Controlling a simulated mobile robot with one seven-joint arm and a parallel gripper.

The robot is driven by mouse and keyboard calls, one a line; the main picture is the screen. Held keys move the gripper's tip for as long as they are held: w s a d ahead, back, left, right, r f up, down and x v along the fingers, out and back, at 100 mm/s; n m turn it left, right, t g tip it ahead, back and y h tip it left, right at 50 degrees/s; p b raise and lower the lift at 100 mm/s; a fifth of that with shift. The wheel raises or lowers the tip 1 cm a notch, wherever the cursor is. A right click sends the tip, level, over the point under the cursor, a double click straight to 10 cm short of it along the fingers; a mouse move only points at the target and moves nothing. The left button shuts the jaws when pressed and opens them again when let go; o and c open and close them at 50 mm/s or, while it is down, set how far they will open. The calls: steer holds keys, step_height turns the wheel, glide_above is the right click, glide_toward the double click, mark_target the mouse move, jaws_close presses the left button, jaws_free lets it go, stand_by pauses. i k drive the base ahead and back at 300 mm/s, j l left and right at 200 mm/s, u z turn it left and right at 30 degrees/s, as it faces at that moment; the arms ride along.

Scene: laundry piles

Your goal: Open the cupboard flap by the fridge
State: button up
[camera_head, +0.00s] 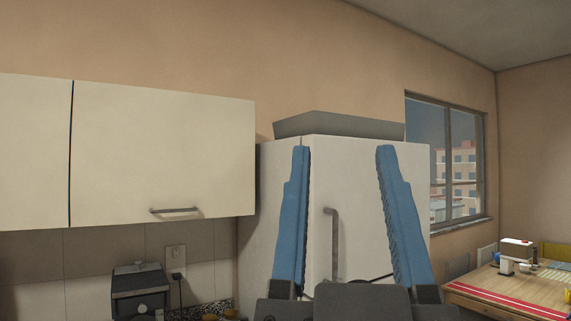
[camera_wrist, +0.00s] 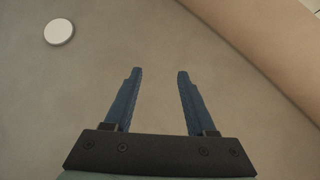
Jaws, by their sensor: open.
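A cream cupboard flap (camera_head: 160,140) hangs on the wall left of the fridge and looks shut. The white fridge (camera_head: 350,180) stands to the right, with a vertical handle (camera_head: 333,245). My gripper (camera_head: 343,150) is open and empty, its blue fingers pointing up in front of the fridge in the head view. It is to the right of the flap handle and apart from it. In the wrist view my gripper (camera_wrist: 155,75) faces the ceiling, and no cupboard shows there.
A second cream cupboard door (camera_head: 35,150) is at the far left. A grey box-like shape (camera_head: 338,126) is on top of the fridge. A dark appliance (camera_head: 141,290) stands below the flap. A wooden table (camera_head: 520,292) is at the lower right, under a window (camera_head: 445,160).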

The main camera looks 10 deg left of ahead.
mark_target(139, 155)
steer(key=u, duration=0.85)
steer(key=i+u, duration=0.15)
steer(key=i, duration=0.5)
steer(key=i+l+u, duration=0.1)
steer(key=i, duration=0.6)
steer(key=i+l+u, duration=0.15)
steer(key=i, duration=0.5)
